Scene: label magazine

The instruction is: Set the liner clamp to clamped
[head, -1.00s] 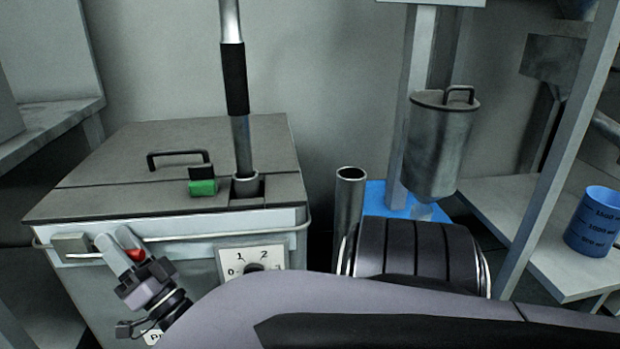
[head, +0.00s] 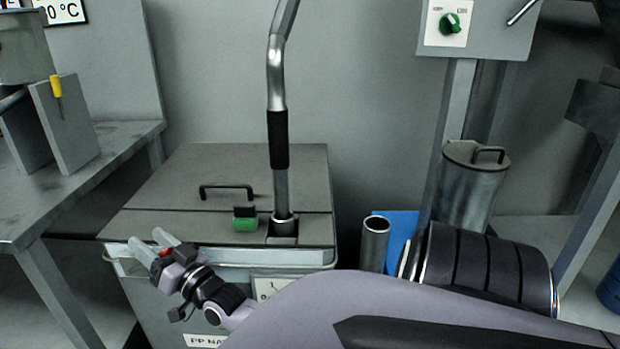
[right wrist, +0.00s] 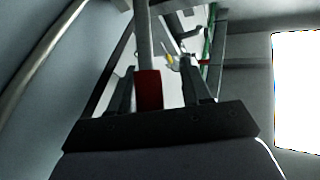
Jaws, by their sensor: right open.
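My right gripper (head: 147,238) is open at the front left top edge of a grey lidded bin (head: 170,225). In the right wrist view its dark fingers (right wrist: 158,88) stand either side of a grey rod with a red sleeve (right wrist: 148,90). A bit of red (head: 164,252) also shows between the fingers in the head view. This red-sleeved rod looks like the liner clamp's lever; its foot and setting are hidden. I cannot tell whether a finger touches it. A thin rail (head: 300,265) runs along the bin's front rim. My left gripper is not in view.
A tall bent pipe with a black sleeve (head: 279,140) rises from the bin lid beside a green block (head: 245,224) and a black handle (head: 227,188). A grey bench (head: 110,155) stands at left. A lidded canister (head: 468,190) and short tube (head: 374,243) are at right.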

